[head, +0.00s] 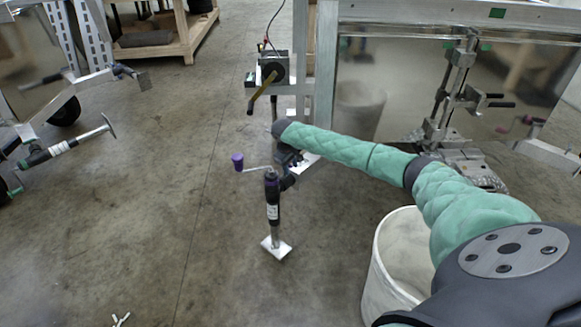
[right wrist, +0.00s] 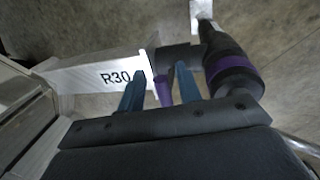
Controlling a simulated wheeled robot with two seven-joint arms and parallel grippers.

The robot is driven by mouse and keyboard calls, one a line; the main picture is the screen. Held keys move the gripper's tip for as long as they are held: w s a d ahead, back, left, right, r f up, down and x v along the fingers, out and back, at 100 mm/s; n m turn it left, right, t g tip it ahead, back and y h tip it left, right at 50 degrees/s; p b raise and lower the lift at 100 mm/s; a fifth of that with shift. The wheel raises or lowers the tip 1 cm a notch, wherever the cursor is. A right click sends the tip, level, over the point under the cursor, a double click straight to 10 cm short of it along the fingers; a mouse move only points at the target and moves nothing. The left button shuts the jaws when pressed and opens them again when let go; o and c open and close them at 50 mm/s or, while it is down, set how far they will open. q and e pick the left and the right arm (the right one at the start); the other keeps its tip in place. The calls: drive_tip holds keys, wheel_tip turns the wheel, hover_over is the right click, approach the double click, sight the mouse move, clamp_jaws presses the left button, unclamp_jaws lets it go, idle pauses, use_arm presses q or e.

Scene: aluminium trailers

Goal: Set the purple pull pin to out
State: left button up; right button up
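The purple pull pin (right wrist: 163,92) shows in the right wrist view between the two blue-grey fingers of my right gripper (right wrist: 160,88). The fingers stand apart on either side of it, with a narrow gap to each. The pin sits beside the pale metal bar marked R30 and the black jack body (right wrist: 232,68) with its purple band. In the head view my right gripper (head: 288,156) is at the bracket just behind the upright jack (head: 272,204). The pin is hidden there. My left gripper is not in view.
The jack's crank has a purple knob (head: 237,161) and points left. A white bin (head: 390,275) stands below my right arm. The trailer frame (head: 325,70) rises behind, with a hitch coupler (head: 270,72). Another trailer with a sideways jack (head: 62,147) is at left. The middle floor is clear.

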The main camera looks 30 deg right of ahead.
wheel_tip(320, 180, up, 8)
drive_tip(key=a, duration=0.1)
drive_tip(key=shift+s+a+f, duration=0.15)
drive_tip(key=shift+a, duration=0.1)
idle(0.6)
